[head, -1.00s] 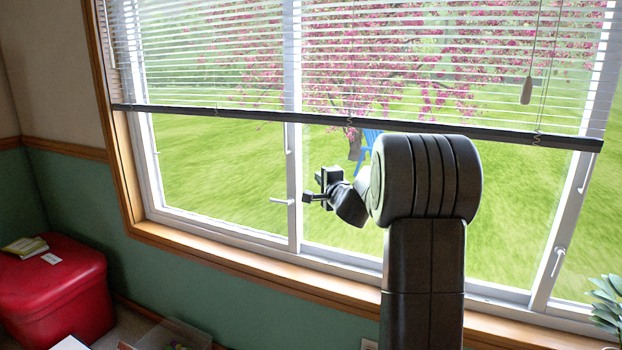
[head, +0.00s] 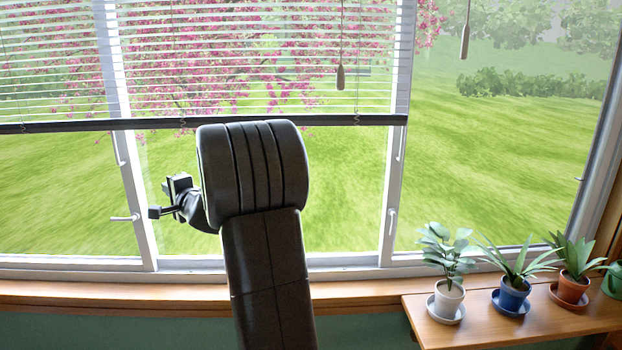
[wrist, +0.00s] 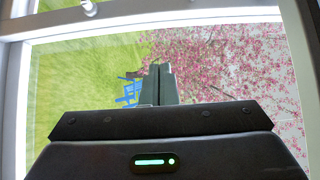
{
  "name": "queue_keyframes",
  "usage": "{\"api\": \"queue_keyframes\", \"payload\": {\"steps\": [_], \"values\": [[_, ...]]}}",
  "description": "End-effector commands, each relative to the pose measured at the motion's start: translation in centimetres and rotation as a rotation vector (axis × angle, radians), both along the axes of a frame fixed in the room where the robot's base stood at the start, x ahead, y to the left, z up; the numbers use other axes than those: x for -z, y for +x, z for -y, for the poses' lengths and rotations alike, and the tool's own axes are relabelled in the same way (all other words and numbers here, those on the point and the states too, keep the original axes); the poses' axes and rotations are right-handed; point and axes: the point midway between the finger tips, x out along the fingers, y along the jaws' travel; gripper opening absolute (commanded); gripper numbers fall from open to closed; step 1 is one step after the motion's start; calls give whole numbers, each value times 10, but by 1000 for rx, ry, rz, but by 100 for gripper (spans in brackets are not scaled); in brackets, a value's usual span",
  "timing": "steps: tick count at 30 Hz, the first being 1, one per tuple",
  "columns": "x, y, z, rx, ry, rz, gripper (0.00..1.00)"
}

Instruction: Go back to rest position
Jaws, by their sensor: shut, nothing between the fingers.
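My gripper (head: 166,198) is to the left of my dark upper arm in the head view, raised in front of the window. It is small and partly turned away there. In the wrist view my gripper (wrist: 159,72) shows its two fingers together at the middle, with nothing between them. Behind the fingers are green lawn and pink blossom through the glass. No other object of the task shows.
The window (head: 345,190) with a half-lowered blind (head: 245,60) fills the background. A wooden shelf (head: 450,335) at the right bears several potted plants, among them one in a white pot (head: 448,300) and one in a blue pot (head: 513,296). The wooden sill (head: 120,296) runs below.

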Motion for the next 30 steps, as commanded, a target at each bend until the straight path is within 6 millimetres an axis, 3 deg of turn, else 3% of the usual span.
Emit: {"api": "queue_keyframes", "payload": {"steps": [13, 21, 30], "values": [[-1, 50, -60, -3, 1, -1, 0], [-1, 46, -90, -5, 1, 1, 0], [0, 44, -97, -4, 0, 1, 0]]}}
